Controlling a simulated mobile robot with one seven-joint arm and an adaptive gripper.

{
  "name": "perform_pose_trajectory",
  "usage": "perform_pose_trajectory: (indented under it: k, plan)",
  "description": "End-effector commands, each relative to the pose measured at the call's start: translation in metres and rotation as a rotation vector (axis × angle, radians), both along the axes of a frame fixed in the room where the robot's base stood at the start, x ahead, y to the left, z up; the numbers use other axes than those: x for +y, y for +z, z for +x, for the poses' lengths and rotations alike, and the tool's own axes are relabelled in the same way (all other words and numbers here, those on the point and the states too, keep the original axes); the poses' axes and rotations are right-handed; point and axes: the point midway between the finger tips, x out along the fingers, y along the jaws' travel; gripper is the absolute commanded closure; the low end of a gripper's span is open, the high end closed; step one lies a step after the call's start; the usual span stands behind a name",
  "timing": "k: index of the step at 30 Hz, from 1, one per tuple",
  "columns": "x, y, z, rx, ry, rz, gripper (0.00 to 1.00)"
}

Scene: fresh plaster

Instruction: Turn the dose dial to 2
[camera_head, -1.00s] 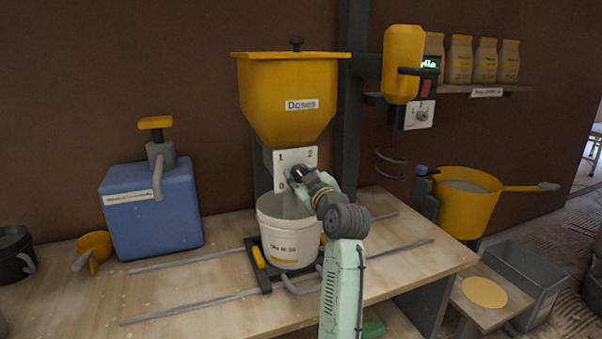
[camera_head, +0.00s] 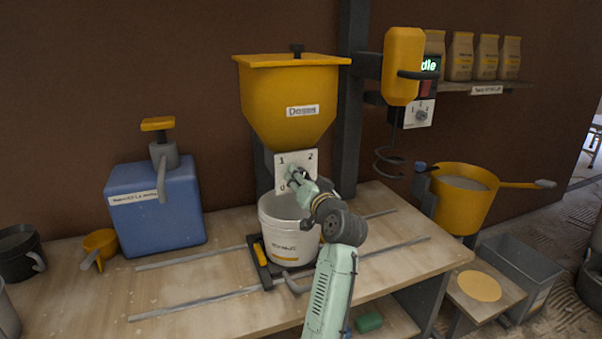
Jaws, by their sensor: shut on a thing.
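The dose dial's white plate (camera_head: 283,160) is below the yellow hopper (camera_head: 288,100). It bears the marks 0, 1 and 2, with 2 at the upper right. My gripper (camera_head: 293,175) is at the plate, shut on the dial knob. The gripper hides the knob, so I cannot tell which mark it points to. A white bucket (camera_head: 288,238) stands under the hopper, just below my gripper.
A blue tank (camera_head: 155,215) with a pump and a yellow scoop (camera_head: 98,244) stand left on the wooden bench. A yellow mixer (camera_head: 402,65) hangs at the right, above a yellow mixing bucket (camera_head: 462,205). Metal rails (camera_head: 195,304) cross the bench. The bench front is mostly clear.

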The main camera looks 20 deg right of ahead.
Motion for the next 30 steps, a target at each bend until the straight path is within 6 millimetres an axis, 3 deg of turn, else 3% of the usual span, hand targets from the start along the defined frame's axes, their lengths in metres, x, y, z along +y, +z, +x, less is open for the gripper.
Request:
perform_pose_trajectory:
  k: [15, 30]
  plan:
    - [0.0007, 0.0008, 0.0001, 0.015, 0.0, 0.379, 0.93]
    - [0.0004, -0.0003, -0.0001, 0.018, 0.0, 0.475, 0.93]
